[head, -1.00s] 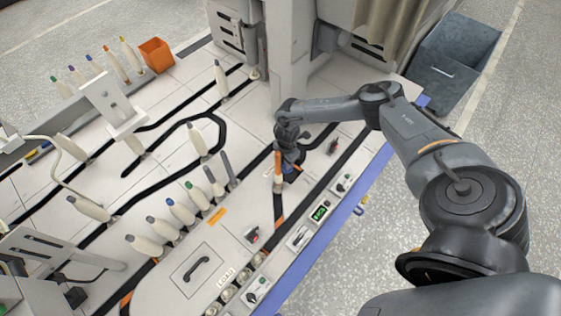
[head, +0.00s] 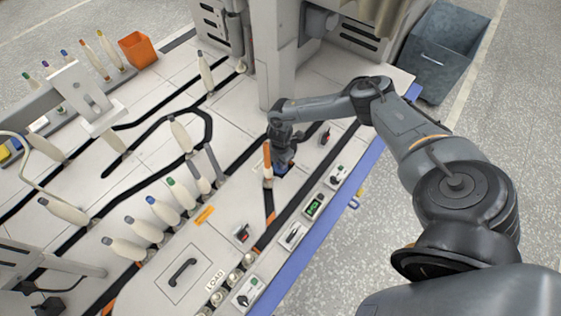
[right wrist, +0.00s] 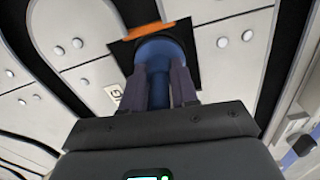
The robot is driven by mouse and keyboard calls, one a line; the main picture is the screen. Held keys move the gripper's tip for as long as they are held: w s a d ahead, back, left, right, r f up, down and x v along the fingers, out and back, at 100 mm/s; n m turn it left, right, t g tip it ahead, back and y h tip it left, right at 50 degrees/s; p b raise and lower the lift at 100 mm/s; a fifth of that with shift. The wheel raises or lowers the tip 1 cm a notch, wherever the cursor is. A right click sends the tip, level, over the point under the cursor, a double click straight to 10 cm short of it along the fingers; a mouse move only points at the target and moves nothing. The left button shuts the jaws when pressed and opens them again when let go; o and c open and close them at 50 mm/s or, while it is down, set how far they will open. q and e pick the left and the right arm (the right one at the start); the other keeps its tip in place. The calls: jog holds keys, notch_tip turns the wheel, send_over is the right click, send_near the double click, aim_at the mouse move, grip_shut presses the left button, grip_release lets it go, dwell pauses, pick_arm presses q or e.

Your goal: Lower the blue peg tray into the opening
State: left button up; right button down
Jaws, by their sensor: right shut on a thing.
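My right gripper (head: 284,158) points down at the table near the right-hand edge. In the right wrist view its two dark fingers (right wrist: 169,88) are shut on the blue peg tray (right wrist: 158,50). The tray's rounded blue top shows between and beyond the fingers. A small blue part of the tray (head: 281,169) shows below the gripper in the head view. The dark square opening (right wrist: 122,52) surrounds the tray in the wrist view. I cannot tell how deep the tray sits or whether it touches the edges. My left gripper is not in view.
An orange piece with a pale lower end (head: 267,162) stands close left of the gripper. Several pale bobbins (head: 163,211) stand in a row to the left. A grey column (head: 282,60) rises behind.

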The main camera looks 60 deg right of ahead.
jog(key=shift+w, duration=0.1)
dwell(0.4)
jog(key=shift+p, duration=0.35)
dwell(0.7)
jog(key=shift+p, duration=0.3)
jog(key=shift+f, duration=0.1)
dwell(0.5)
jog(key=shift+f+b, duration=0.45)
jog(key=shift+f, duration=0.1)
jog(key=c, duration=1.1)
grip_release()
jog(key=shift+c, duration=0.2)
